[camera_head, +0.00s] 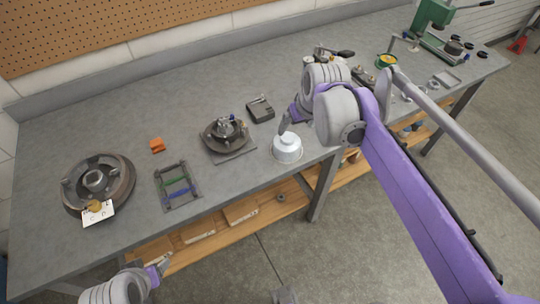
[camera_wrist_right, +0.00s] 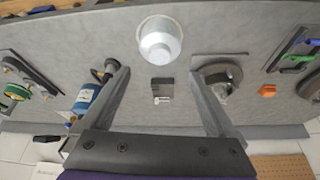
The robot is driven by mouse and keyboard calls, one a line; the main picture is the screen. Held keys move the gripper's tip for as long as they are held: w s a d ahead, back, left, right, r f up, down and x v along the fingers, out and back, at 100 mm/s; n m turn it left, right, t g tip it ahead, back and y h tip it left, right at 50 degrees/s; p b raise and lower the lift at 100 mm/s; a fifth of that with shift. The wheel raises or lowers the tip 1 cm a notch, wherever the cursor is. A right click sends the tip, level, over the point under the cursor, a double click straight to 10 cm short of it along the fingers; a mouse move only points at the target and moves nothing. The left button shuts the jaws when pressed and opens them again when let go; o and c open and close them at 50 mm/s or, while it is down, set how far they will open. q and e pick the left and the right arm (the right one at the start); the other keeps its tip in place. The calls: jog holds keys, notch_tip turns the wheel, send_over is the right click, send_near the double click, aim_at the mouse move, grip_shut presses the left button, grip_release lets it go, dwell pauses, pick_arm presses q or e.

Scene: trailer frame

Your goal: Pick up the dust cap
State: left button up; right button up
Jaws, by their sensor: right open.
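A whitish, stepped round cap, which I take for the dust cap (camera_head: 287,149), stands on the workbench near its front edge. In the right wrist view the dust cap (camera_wrist_right: 160,42) is at the top middle, beyond the fingertips. My right gripper (camera_head: 287,124) hangs close above and behind the cap in the head view. In the wrist view the right gripper (camera_wrist_right: 159,74) has its fingers wide apart with nothing between them. My left gripper (camera_head: 163,261) is low at the lower left, in front of the bench; its jaw gap is unclear.
Near the cap are a small black block (camera_head: 260,109) and a hub on a plate (camera_head: 228,137). Farther left lie an orange block (camera_head: 157,145), a tool tray (camera_head: 178,186) and a drum (camera_head: 98,181). A blue bottle (camera_wrist_right: 88,98) stands beside a right finger.

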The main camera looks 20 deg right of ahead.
aim_at(287, 137)
jog(key=x, duration=0.7)
jog(key=w+x, duration=0.1)
jog(key=x, duration=0.3)
jog(key=shift+r+b, duration=0.1)
jog(key=shift+b, duration=0.3)
jog(key=shift+s, duration=0.1)
grip_shut()
jog(key=shift+r, duration=0.1)
